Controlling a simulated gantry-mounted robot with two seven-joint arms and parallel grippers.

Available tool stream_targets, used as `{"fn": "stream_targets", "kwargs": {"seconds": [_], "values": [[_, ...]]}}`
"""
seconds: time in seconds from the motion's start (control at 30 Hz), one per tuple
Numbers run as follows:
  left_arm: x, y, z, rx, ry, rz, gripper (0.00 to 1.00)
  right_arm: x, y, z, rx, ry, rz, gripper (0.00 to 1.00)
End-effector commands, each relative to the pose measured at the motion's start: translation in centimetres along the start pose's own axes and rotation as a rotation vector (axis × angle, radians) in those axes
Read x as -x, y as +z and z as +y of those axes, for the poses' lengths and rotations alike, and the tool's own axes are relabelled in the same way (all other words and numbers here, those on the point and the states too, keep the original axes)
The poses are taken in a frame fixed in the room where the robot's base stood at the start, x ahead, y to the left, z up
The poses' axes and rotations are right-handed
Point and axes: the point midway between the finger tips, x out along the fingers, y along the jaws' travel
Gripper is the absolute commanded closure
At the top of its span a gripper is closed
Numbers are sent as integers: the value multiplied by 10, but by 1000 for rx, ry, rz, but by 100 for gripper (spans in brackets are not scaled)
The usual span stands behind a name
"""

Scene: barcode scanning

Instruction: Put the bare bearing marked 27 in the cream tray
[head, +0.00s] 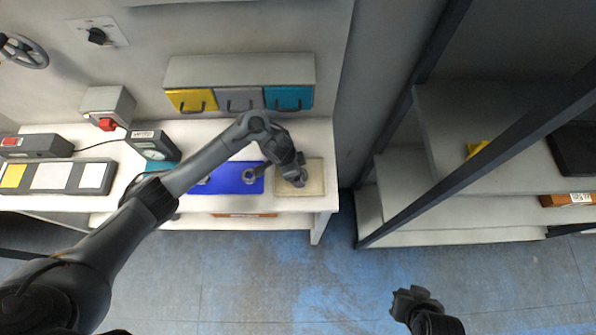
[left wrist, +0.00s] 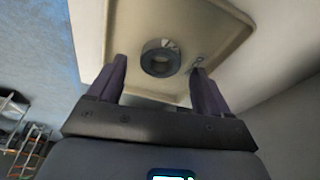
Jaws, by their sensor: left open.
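The cream tray (head: 316,172) sits at the right end of the white bench. It fills much of the left wrist view (left wrist: 215,25). A dark grey ring-shaped bearing (left wrist: 161,58) lies on the tray floor, seen between and beyond my left fingertips; its marking is not legible. My left gripper (head: 298,180) is over the tray, open, with its two fingers (left wrist: 158,75) apart and the ring not clasped. Another grey ring (head: 250,177) lies on the blue mat (head: 228,180), left of the tray. My right gripper (head: 412,298) hangs over the floor; its jaw opening is unclear.
Yellow, grey and teal drawers (head: 240,98) stand behind the mat. A dark device with a screen (head: 152,145) and a panel of coloured pads (head: 52,176) are on the left. A shelf rack (head: 480,170) stands on the right, with open floor between.

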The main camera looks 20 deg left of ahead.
Motion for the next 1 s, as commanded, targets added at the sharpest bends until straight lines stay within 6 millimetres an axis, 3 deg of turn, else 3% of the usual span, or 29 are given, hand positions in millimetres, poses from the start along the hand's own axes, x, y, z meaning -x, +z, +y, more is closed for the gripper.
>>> {"fn": "stream_targets", "kwargs": {"seconds": [0.3, 0.5, 0.77, 0.87, 1.0], "values": [[64, -1, -2, -2, -4, 0, 21, 17, -6, 0, -2, -2, 0, 100], [91, 0, -2, -1, -5, -1, 21, 30, -10, 0, -6, -5, 1, 100], [98, -3, 5, -6, -4, 13, 21, 35, -12, -1, -9, -8, 1, 100], [90, -15, 19, -23, -17, 59, 21, 34, -12, -1, -9, -8, 2, 100], [80, -41, 53, -39, -68, 177, 21, 34, -12, -1, -9, -7, 1, 100]]}}
